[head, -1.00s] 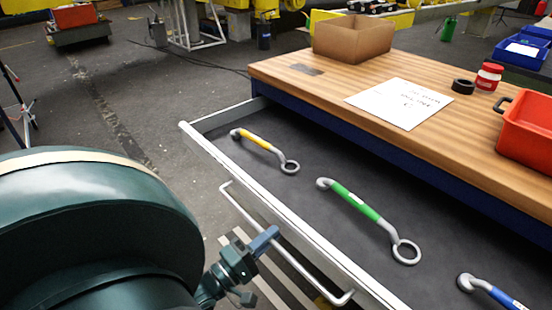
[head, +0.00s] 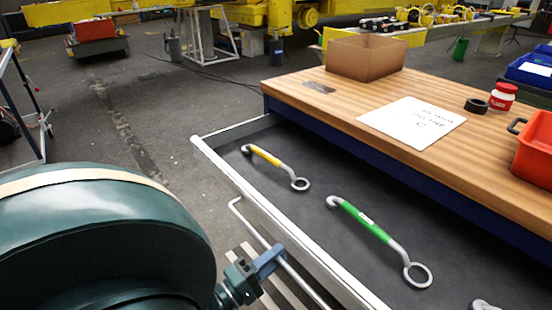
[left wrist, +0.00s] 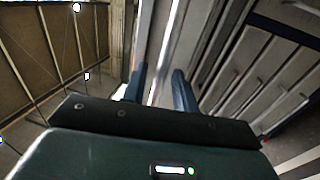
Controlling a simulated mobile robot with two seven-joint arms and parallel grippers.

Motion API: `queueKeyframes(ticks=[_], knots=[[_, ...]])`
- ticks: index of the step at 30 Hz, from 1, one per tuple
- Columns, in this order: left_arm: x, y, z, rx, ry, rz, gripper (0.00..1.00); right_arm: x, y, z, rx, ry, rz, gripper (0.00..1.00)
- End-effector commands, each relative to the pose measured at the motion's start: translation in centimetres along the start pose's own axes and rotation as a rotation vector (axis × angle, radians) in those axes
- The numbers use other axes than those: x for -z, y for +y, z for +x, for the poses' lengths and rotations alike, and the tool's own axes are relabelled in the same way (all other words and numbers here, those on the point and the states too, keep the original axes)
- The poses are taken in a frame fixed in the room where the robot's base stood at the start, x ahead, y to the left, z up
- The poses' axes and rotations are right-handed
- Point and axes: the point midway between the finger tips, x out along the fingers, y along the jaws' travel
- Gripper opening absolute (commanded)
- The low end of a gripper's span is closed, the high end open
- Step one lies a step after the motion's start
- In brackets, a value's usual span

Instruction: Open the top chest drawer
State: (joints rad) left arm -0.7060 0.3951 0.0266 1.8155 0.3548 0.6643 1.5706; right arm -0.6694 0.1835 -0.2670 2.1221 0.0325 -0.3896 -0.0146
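The top chest drawer (head: 228,174) stands pulled out from under the wooden chest top in the head view. Its dark lining holds a yellow-handled wrench (head: 266,156), a green-handled wrench (head: 365,222) and part of a third tool (head: 485,304) at the bottom edge. A pale bar handle (head: 247,221) runs along the drawer's outer front. My left gripper (head: 268,264) is at this handle; the head view does not show clearly whether it touches. In the left wrist view its two blue fingers (left wrist: 158,88) are apart, with a pale strip showing between them. My right gripper is not in view.
On the wooden top (head: 330,103) are a cardboard box (head: 366,58), a white paper (head: 412,122), black tape (head: 475,106), a red-lidded jar (head: 502,97) and a red bin (head: 535,150). A cart (head: 22,120) stands at left. Floor left of the drawer is clear.

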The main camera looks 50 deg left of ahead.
Motion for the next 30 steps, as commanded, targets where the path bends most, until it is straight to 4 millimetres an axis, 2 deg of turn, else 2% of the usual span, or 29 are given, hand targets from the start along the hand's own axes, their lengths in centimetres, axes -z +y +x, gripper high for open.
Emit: queueKeyframes(ticks=[12, 16, 21, 30], knots=[[0.0, -0.2, -8.8, 0.006, -0.001, 0.001, 0.29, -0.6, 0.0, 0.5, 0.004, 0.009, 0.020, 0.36], [0.0, -0.1, -10.8, 0.003, -0.001, 0.001, 0.29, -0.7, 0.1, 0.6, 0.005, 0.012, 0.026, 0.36], [0.0, 0.0, -12.3, 0.001, -0.001, 0.001, 0.29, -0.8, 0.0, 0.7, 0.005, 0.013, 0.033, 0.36], [0.0, 0.0, -12.5, -0.001, -0.001, 0.001, 0.29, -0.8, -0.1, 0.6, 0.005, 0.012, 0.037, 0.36]])
